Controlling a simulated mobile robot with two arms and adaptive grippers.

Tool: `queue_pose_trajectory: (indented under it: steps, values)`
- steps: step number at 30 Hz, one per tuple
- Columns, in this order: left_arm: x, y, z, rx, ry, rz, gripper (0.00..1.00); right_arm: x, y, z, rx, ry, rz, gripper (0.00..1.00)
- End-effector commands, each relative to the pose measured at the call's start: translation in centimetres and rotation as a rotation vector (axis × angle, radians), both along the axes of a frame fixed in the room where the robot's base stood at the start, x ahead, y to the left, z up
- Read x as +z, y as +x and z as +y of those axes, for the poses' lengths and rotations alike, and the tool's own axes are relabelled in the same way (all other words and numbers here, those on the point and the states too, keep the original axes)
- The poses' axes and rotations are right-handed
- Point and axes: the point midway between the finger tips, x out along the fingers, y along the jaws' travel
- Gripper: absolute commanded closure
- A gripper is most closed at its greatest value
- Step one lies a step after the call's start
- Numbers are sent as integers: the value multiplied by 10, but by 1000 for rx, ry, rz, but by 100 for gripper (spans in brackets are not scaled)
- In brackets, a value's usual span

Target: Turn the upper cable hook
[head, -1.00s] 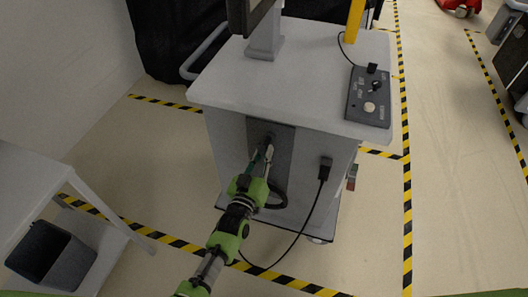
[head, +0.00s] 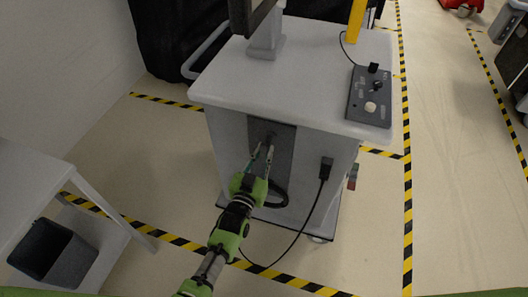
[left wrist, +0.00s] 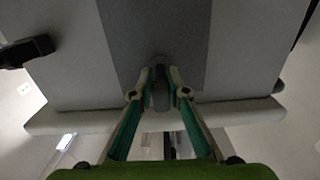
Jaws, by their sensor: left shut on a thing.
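The upper cable hook is a small grey piece on the dark grey panel (head: 284,150) at the front of the cart. In the left wrist view the hook (left wrist: 160,94) sits between my fingertips. My left gripper (head: 264,149) is shut on it, and its fingers also show in the left wrist view (left wrist: 160,88). In the head view the fingertips mostly hide the hook. My right gripper is in neither view.
The cart's light top (head: 315,75) overhangs the panel and carries a control box (head: 370,97). A black plug (head: 326,168) with a hanging cable is on the cart front, right of the gripper. A white table (head: 35,185) and a dark bin (head: 55,253) stand at left.

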Motion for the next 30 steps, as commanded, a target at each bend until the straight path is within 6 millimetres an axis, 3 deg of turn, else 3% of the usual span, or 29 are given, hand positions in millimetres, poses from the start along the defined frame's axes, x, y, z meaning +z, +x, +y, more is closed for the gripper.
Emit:
queue_pose_trajectory:
  steps: [3,4,6,19,23,30]
  values:
    - [-3,-1,0,-1,5,6,100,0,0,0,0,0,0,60]
    - [-3,-1,0,-1,5,6,82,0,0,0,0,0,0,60]
    - [-3,-1,0,-1,4,6,67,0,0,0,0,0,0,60]
    - [-2,-6,2,0,1,3,67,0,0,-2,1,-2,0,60]
    - [-2,-23,8,0,1,4,67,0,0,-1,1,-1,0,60]
    - [-3,-71,23,-1,3,5,67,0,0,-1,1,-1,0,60]
